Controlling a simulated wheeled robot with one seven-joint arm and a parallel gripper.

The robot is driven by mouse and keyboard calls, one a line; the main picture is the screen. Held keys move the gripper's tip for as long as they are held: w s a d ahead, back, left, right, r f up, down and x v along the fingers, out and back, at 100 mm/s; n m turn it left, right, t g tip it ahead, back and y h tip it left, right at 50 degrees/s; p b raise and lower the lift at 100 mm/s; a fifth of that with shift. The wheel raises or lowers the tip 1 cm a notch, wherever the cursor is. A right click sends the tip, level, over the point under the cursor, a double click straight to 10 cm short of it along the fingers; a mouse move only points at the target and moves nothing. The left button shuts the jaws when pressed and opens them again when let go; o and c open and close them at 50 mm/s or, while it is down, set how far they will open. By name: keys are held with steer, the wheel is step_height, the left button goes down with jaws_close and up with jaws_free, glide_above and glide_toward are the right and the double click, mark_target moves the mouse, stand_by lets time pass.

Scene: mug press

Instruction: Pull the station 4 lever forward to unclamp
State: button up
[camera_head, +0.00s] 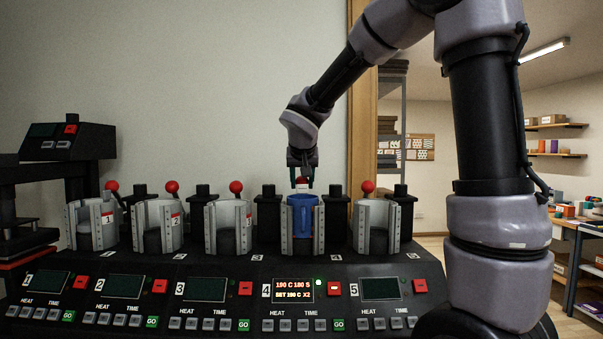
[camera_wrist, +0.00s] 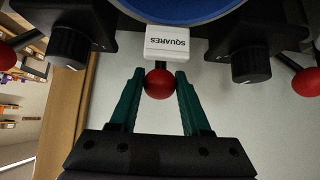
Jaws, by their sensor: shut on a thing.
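The station 4 lever's red ball knob (camera_wrist: 159,84) sits between the green fingers of my gripper (camera_wrist: 160,88), which are shut on it. In the head view my gripper (camera_head: 301,178) is behind and above station 4, and the knob (camera_head: 302,181) shows just above the blue mug (camera_head: 302,216). The mug stands in the station 4 clamp (camera_head: 286,238), between its metal jaws. The station 4 display (camera_head: 294,291) is lit, with a light beside it.
Stations 1, 2, 3 and 5 have red-knobbed levers, such as the station 3 knob (camera_head: 236,187) and station 5 knob (camera_head: 367,187). Black posts (camera_head: 268,205) stand close on both sides of station 4. A dark press (camera_head: 60,150) is at the left.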

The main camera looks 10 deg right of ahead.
steer(key=o, duration=0.9)
steer(key=shift+c, duration=0.2)
step_height(320, 180, up, 6)
steer(key=s, duration=0.1)
steer(key=shift+s+a+r, duration=0.15)
steer(key=shift+s+r, duration=0.05)
steer(key=shift+r, duration=0.05)
steer(key=shift+v, duration=3)
